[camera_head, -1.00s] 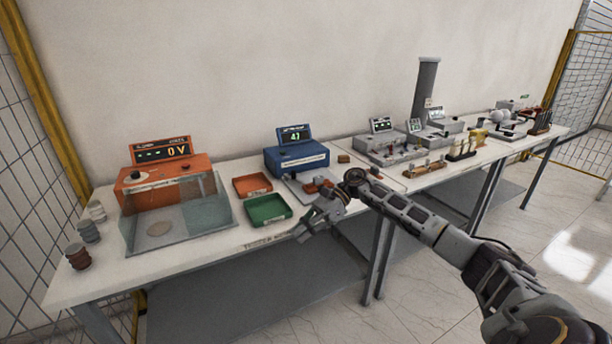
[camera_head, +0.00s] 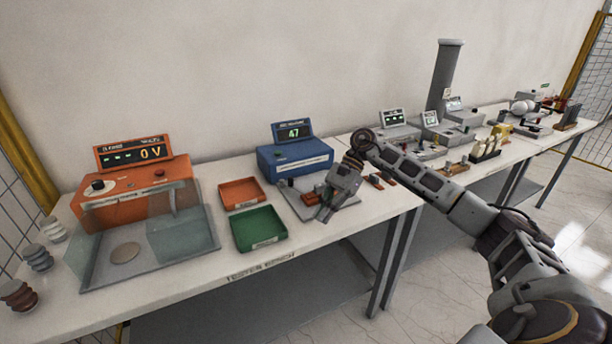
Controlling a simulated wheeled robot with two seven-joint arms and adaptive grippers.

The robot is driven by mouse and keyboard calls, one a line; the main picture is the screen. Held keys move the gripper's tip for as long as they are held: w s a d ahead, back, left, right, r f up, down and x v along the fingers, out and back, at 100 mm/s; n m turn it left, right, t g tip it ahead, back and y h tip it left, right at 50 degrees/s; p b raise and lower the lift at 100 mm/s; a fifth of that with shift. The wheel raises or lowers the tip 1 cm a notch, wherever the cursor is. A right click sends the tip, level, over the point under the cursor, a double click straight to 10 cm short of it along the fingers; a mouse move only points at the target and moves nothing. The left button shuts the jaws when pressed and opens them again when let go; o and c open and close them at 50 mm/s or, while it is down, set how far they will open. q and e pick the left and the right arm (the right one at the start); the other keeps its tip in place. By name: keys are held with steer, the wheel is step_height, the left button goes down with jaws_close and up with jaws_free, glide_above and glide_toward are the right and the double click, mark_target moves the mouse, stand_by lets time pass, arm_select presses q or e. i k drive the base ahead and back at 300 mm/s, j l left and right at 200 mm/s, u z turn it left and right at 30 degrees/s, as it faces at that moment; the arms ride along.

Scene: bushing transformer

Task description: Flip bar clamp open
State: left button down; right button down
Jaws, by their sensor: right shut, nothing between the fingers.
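The blue meter (camera_head: 294,153) reads 47 and stands on the bench near the wall. In front of it is a grey plate (camera_head: 290,196) with a small orange-red part (camera_head: 309,198), which looks like the clamp fixture. The bar clamp itself is too small and too covered to make out. My right gripper (camera_head: 325,212) is shut and empty, pointing down over the front right of that plate and covering part of it. I cannot tell whether it touches anything. My left gripper does not show.
An orange tray (camera_head: 242,193) and a green tray (camera_head: 259,229) lie left of the plate. Further left stand an orange 0 V unit (camera_head: 133,190), a clear-walled box (camera_head: 183,236) and ribbed insulators (camera_head: 37,258). Several grey instruments (camera_head: 398,132) stand at the right.

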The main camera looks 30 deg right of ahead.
mark_target(289, 185)
steer(key=i+l, duration=0.95)
